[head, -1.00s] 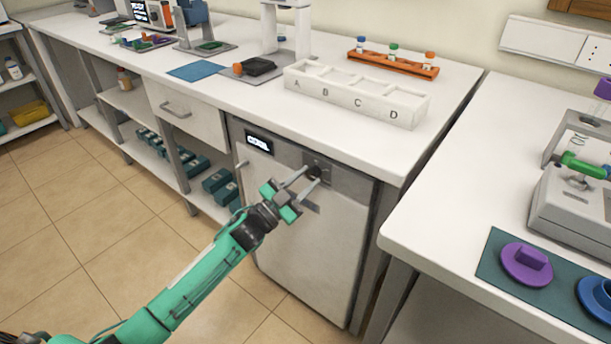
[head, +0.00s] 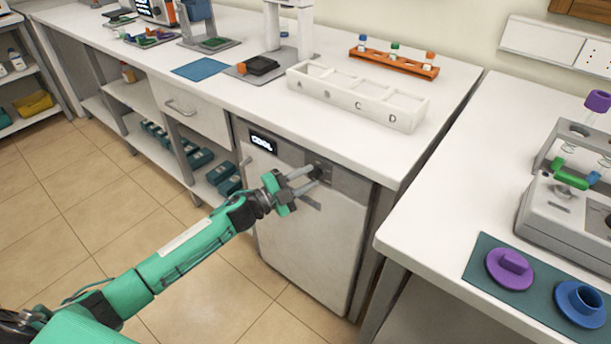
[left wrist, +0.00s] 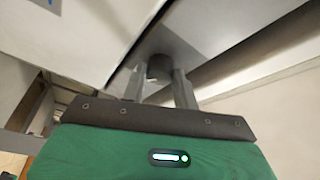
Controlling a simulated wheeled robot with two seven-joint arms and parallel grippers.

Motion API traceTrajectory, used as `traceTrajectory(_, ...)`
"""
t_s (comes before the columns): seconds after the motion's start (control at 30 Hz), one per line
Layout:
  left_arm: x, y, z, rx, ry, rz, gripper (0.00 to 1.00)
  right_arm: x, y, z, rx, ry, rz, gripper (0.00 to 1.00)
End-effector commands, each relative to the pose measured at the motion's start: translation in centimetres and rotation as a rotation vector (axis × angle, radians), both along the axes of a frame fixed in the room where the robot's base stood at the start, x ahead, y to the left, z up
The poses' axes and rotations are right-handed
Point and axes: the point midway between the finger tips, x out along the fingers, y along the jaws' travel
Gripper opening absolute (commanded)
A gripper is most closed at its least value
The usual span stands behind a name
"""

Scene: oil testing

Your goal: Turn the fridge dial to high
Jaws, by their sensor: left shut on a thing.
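The fridge (head: 305,238) is a light grey unit under the white bench. Its upper panel carries a small dark display (head: 263,142) that appears to read "COOL". The dark round dial (head: 318,171) sits on the same panel, right of the display. My left gripper (head: 310,177) reaches it from the front, with its two grey fingers on either side of the dial. In the left wrist view the dial (left wrist: 160,67) sits between the fingertips, and the gripper is shut on it. The dial's exact angle is hard to make out. My right gripper is not in view.
A white bench (head: 231,88) overhangs the fridge and holds a white lettered tray (head: 358,117) and an orange vial rack (head: 392,64). A second white table (head: 458,172) stands close on the right. The tiled floor in front is clear.

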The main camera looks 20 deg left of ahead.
Motion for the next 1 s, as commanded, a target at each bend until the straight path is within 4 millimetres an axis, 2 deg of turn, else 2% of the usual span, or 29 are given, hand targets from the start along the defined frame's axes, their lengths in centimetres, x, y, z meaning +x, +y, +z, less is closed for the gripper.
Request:
traceTrajectory(0.53, -0.03, -0.06, -0.05, 0.023, -0.008, -0.001, 0.07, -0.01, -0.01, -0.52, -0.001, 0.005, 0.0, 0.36)
traceTrajectory(0.57, -0.03, -0.06, -0.05, 0.023, -0.008, -0.001, 0.35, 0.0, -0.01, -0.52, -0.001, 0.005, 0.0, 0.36)
traceTrajectory(0.63, -0.03, -0.06, -0.04, 0.023, -0.008, -0.001, 0.49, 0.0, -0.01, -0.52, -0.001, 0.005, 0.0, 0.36)
traceTrajectory(1.0, -0.24, 0.2, -0.11, 0.022, -0.007, 0.001, 0.51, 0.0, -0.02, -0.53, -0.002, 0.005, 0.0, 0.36)
